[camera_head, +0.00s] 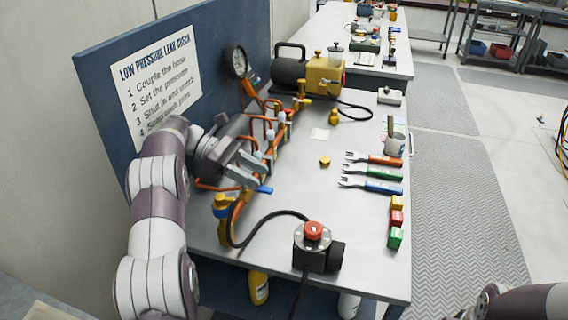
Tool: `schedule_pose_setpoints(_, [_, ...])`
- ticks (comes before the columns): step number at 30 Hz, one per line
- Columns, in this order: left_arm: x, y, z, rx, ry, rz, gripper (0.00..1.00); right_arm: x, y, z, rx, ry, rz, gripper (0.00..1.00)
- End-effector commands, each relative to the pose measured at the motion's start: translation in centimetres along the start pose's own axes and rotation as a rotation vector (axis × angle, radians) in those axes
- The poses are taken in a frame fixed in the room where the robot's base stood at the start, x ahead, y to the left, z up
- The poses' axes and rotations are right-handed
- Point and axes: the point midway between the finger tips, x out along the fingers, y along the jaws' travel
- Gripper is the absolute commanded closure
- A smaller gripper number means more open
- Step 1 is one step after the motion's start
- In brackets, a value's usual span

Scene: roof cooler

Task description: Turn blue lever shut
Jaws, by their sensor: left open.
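The blue lever (264,190) sticks out to the right at the front end of the orange-piped manifold (241,202) on the workbench. My left gripper (257,167) comes in from the left over the manifold. Its fingers are open, just behind and above the blue lever in the picture. I cannot tell whether a finger touches the pipes. The lever's pivot is partly hidden by the gripper. Of my right arm only a part shows at the bottom right corner, and its gripper is out of view.
A pressure gauge (238,62) and a yellow pump (325,74) stand towards the back. A box with a red button (313,231) stands at the front with a black hose. Fork-shaped tools (372,171) and coloured blocks (396,218) lie along the right edge. The bench middle is mostly clear.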

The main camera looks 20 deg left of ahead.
Motion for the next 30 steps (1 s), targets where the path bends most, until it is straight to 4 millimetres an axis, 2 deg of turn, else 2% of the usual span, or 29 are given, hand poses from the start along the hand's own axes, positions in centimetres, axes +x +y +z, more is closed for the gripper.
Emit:
schedule_pose_setpoints(1, [-0.5,0.0,1.2,0.006,0.003,0.001,0.55,-0.1,0.0,0.0,0.0,0.0,0.0,0.0])
schedule_pose_setpoints(9, [3.8,-0.5,6.5,0.003,0.002,-0.003,0.55,0.7,0.0,0.1,0.0,0.0,0.0,0.0])
schedule_pose_setpoints(15, [6.3,-0.7,9.8,0.003,0.002,-0.002,0.55,0.9,0.0,0.1,0.0,0.0,0.0,0.0])
schedule_pose_setpoints(21, [7.5,-0.8,11.6,0.002,0.001,0.0,0.55,1.0,0.0,0.1,0.0,0.0,0.0,0.0])
schedule_pose_setpoints(30, [7.7,-0.8,11.8,0.001,0.001,0.0,0.55,0.9,0.0,0.1,0.0,0.0,0.0,0.0])
